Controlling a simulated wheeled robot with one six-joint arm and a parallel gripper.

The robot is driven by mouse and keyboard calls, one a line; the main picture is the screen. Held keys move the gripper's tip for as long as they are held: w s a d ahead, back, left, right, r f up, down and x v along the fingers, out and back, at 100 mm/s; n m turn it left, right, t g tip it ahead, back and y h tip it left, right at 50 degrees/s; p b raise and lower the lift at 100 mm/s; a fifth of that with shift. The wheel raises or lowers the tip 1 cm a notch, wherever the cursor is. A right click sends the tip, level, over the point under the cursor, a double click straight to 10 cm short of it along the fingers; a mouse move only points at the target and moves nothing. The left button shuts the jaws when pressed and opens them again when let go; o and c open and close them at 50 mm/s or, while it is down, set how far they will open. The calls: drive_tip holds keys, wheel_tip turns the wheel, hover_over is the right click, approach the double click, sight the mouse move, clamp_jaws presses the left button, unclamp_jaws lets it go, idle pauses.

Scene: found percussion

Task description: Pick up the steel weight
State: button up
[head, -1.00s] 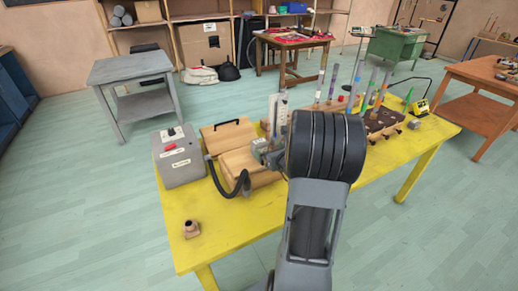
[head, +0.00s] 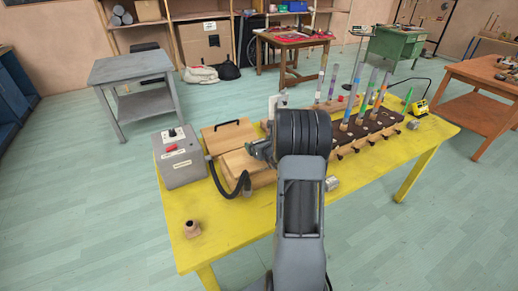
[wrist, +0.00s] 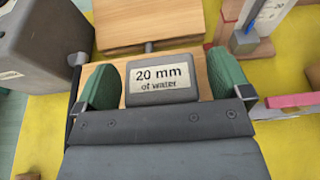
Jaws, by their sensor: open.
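A dark grey block with a cream label reading "20 mm of water" (wrist: 160,92) sits on a wooden board in the wrist view; it looks like the steel weight. My gripper (wrist: 166,82) is open, with one green finger on each side of the block. Small gaps show between the fingers and the block, and its near side is hidden by my gripper body. In the head view my arm hides the block, and my gripper is over the wooden bellows box (head: 238,162).
On the yellow table (head: 235,225), a grey control box (head: 180,160) with a black hose stands left of the bellows. Another small grey block (head: 332,183) lies right of my arm. A rack of upright tubes (head: 372,128) stands farther right. A small brown pot (head: 192,228) is front left.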

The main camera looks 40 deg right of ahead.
drive_tip(key=c, duration=1.3)
drive_tip(key=shift+r, duration=0.1)
drive_tip(key=shift+c, duration=0.5)
